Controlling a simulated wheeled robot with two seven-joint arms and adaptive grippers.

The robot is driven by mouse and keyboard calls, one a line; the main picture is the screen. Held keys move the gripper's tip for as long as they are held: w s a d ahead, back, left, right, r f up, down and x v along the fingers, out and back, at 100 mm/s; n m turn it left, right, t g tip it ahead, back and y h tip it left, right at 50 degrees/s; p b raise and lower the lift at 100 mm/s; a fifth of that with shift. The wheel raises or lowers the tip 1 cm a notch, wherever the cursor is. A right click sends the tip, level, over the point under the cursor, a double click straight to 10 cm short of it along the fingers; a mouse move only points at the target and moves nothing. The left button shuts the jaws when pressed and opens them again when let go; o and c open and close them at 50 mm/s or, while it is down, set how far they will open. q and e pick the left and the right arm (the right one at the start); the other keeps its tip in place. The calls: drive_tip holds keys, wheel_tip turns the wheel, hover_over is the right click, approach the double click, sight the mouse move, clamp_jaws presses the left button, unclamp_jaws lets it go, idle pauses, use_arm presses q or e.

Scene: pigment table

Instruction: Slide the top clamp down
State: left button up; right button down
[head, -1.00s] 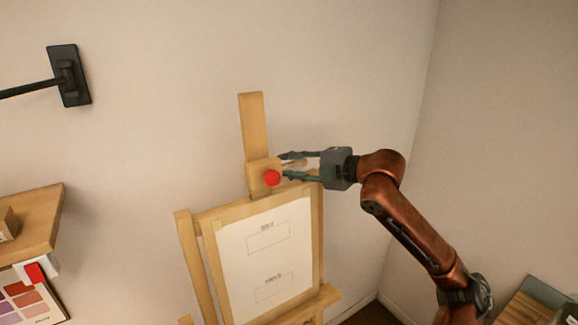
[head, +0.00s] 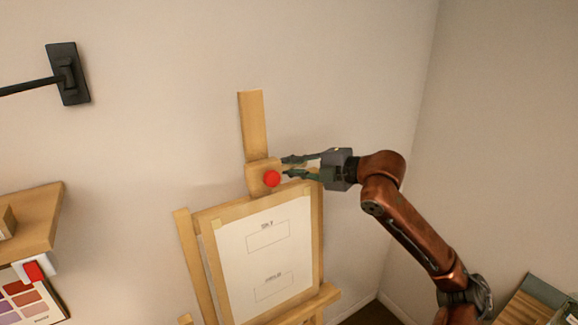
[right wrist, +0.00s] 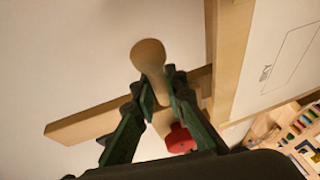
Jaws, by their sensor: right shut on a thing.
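The top clamp (head: 262,168) is a wooden block with a red knob (head: 271,178) on the upright mast (head: 253,125) of the easel. It sits just above the top edge of a board with a white sheet (head: 265,245). My right gripper (head: 285,167) reaches in from the right. Its fingers are shut on the clamp's pale wooden handle, whose rounded end (right wrist: 149,54) shows in the right wrist view. There the red knob (right wrist: 180,138) shows beside the fingers, and the block is partly hidden behind them. My left gripper is not in view.
A wooden shelf (head: 40,215) and a colour chart (head: 35,298) are at the lower left. A black wall bracket (head: 68,75) is at the upper left. The wall around the mast is bare.

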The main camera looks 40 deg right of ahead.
drive_tip(key=f+b, duration=0.2)
drive_tip(key=f, duration=0.2)
drive_tip(key=shift+s+f, duration=0.1)
drive_tip(key=shift+s, duration=0.1)
drive_tip(key=c, duration=1.9)
unclamp_jaws()
drive_tip(key=shift+c, duration=0.2)
drive_tip(key=v, duration=0.8)
drive_tip(key=shift+s+d, duration=0.1)
